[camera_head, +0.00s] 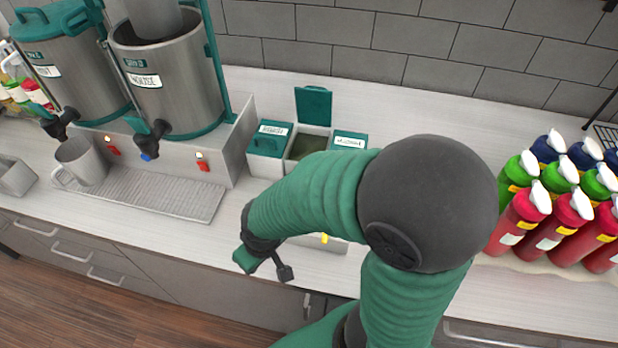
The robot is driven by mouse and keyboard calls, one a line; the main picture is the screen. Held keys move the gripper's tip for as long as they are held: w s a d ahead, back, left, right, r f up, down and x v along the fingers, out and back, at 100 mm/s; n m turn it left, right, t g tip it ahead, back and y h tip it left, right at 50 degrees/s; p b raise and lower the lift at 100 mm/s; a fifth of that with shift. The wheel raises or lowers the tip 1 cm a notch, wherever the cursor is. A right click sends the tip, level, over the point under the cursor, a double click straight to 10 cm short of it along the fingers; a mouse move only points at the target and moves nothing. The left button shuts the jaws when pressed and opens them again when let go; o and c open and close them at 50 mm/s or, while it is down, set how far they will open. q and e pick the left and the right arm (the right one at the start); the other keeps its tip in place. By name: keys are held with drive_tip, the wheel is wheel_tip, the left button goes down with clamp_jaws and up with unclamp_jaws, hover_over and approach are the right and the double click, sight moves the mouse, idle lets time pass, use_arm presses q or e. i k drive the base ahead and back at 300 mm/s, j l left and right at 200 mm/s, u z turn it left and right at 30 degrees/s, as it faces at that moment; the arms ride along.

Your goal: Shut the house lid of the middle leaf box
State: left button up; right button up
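A row of leaf boxes stands on the counter against the back. The middle leaf box (306,146) is open, and its green house lid (313,106) stands upright at the back. Dark green contents show inside. The left box's lid (268,140) and the right box's lid (349,140) are down. My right arm crosses in front of the boxes and hides their lower right part. My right gripper (265,268) hangs near the counter's front edge, left of and in front of the boxes. Its fingers are apart and empty. My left gripper is out of view.
Two steel dispensers (172,85) with green trim stand at the left over a drip tray (150,190). A grey mug (80,162) is beside them. Several coloured bottles (560,200) stand at the right. Something yellow (324,238) is partly hidden under my arm.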

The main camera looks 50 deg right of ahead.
sight(314, 106)
drive_tip(key=k+z, duration=0.1)
drive_tip(key=z, duration=0.9)
